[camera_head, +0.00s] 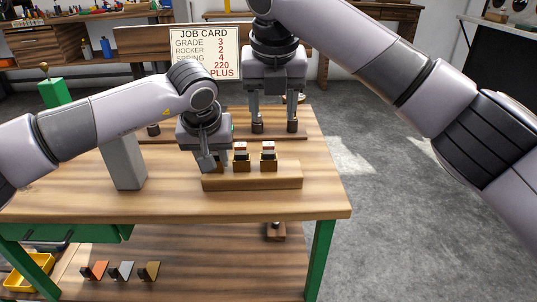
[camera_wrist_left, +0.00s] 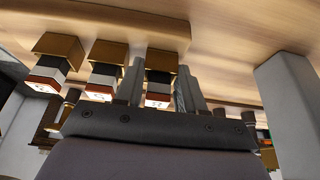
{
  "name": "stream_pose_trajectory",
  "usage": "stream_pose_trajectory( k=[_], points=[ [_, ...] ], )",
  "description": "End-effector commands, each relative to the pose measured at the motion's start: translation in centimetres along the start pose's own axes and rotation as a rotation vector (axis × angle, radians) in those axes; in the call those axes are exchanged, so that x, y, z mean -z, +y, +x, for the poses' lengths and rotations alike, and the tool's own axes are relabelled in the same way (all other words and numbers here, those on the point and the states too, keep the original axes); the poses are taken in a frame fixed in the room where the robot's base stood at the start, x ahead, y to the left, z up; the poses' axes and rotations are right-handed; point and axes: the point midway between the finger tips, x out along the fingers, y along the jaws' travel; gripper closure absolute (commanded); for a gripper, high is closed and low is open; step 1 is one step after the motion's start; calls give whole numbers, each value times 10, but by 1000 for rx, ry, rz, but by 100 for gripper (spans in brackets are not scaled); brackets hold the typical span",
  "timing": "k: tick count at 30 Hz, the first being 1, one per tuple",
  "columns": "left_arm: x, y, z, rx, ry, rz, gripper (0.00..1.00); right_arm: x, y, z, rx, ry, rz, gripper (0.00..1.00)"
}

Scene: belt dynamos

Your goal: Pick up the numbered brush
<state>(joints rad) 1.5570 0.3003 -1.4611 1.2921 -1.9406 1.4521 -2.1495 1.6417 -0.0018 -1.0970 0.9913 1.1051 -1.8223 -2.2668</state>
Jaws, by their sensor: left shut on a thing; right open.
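Three brushes stand in a row on a wooden block (camera_head: 252,183) on the bench. Each has a brass-coloured base, a dark and grey body, and a red-and-white top whose number is too small to read. The middle brush (camera_head: 241,160) and right brush (camera_head: 268,160) stand free. My left gripper (camera_head: 211,166) is shut on the leftmost brush, largely hidden behind it in the head view. In the left wrist view this brush (camera_wrist_left: 160,82) is between the fingers, still at the block. My right gripper (camera_head: 274,126) is open, pointing down over the bench's back.
A job card (camera_head: 204,52) stands behind, reading grade 3, rocker 2, 220 and plus. A grey upright block (camera_head: 122,162) stands left of my left gripper. Coloured wedge-like pieces (camera_head: 121,271) lie on the lower shelf. The bench's front right is clear.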

Motion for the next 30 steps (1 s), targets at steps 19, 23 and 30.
stream_pose_trajectory(
  k=[19,23,30],
  points=[
    [-1,0,0,-1,-2,0,100,2,6,83,-1,3,3,45],
    [0,0,0,-1,-2,0,100,2,6,94,-1,2,4,45],
    [0,0,0,-1,-1,0,100,2,6,95,-2,1,4,45]
  ],
)
